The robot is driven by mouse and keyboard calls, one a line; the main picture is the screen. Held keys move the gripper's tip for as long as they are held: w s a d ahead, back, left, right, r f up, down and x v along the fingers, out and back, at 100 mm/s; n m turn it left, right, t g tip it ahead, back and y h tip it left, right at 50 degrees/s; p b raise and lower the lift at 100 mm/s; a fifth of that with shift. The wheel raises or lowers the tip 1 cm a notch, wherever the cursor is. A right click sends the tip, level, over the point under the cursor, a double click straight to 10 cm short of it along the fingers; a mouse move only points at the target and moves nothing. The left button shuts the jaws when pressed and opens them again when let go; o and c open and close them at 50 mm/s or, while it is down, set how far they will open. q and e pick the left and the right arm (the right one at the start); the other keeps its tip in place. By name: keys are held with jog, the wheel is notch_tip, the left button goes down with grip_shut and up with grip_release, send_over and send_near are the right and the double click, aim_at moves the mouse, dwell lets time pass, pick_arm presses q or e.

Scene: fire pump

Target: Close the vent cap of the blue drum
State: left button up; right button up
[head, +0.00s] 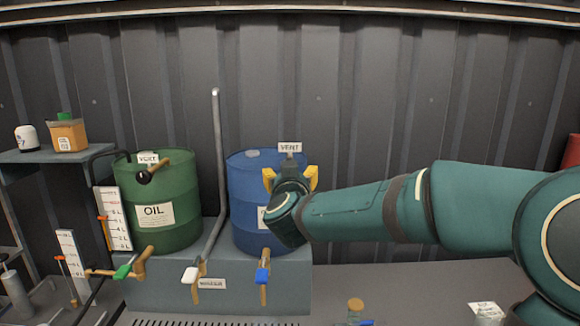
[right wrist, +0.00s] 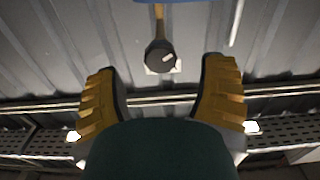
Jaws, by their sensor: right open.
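The blue drum (head: 248,190) stands on a grey-blue plinth, with a white VENT sign (head: 290,147) at its top. My right gripper (head: 290,178) is in front of the drum's upper right side, under the sign, and hides that part. In the right wrist view its two yellow fingers (right wrist: 160,88) are spread apart with nothing between their tips. A round black vent cap (right wrist: 160,54) on a yellowish stem shows beyond the fingertips, roughly centred between them. A blue edge shows at the very top of that view. In the head view the cap is hidden by my gripper. My left gripper is not in view.
A green OIL drum (head: 170,205) with its own black-ended vent lever (head: 146,176) stands left. A grey pipe (head: 217,150) rises between the drums. A blue-handled tap (head: 263,274) and a white-handled tap (head: 192,273) are on the plinth front. The bench at right is mostly clear.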

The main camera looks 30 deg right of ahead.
jog(key=x, duration=0.5)
jog(key=shift+w+d, duration=0.1)
jog(key=shift+d, duration=0.05)
jog(key=shift+c, duration=0.3)
grip_shut()
